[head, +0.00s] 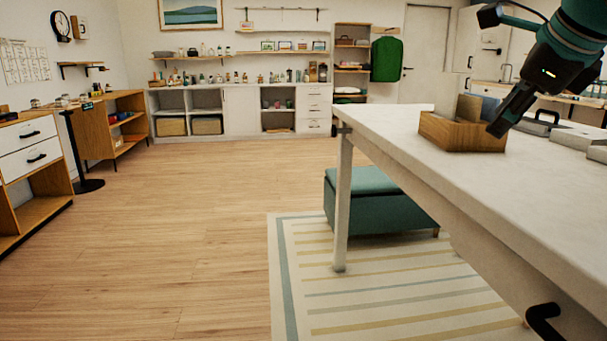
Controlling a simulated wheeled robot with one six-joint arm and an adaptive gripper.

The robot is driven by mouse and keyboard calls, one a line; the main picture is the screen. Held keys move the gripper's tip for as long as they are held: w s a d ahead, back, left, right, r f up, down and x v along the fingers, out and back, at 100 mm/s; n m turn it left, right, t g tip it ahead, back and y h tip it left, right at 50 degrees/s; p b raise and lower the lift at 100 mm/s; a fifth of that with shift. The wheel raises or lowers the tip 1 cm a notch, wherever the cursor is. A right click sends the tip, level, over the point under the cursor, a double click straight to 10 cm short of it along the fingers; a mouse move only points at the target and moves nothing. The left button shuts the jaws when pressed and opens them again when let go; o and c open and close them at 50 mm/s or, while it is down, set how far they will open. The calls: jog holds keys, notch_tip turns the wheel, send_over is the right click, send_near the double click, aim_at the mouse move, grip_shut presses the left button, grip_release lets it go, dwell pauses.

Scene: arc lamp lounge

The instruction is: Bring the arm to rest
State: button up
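My gripper (504,122) is at the upper right of the head view, on the end of my teal and black arm. It points down and to the left, beside the right end of a wooden box (462,138) on the white table (400,124). In the picture it overlaps the box's right edge; I cannot tell whether they touch. The fingers look close together, but from this side I cannot tell whether they are open or shut. No held thing shows.
A teal storage bench (385,215) stands under the table on a striped rug (370,290). Grey blocks (575,140) and a black-handled item (538,125) lie on the table to the right of my gripper. The wooden floor (190,220) at left is clear.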

jog(key=s+a+f+n, duration=0.4)
jog(key=f+n, duration=0.4)
jog(key=f, duration=0.3)
jog(key=s+a+f+n+g, duration=0.1)
jog(key=s+a+f+n, duration=0.3)
jog(key=f+n, duration=0.5)
jog(key=s+a+f+n+g+p, duration=0.1)
jog(key=s+a+f+n, duration=0.4)
jog(key=f, duration=0.9)
jog(key=a+n, duration=0.2)
jog(key=n, duration=0.2)
jog(key=shift+a+f, duration=0.4)
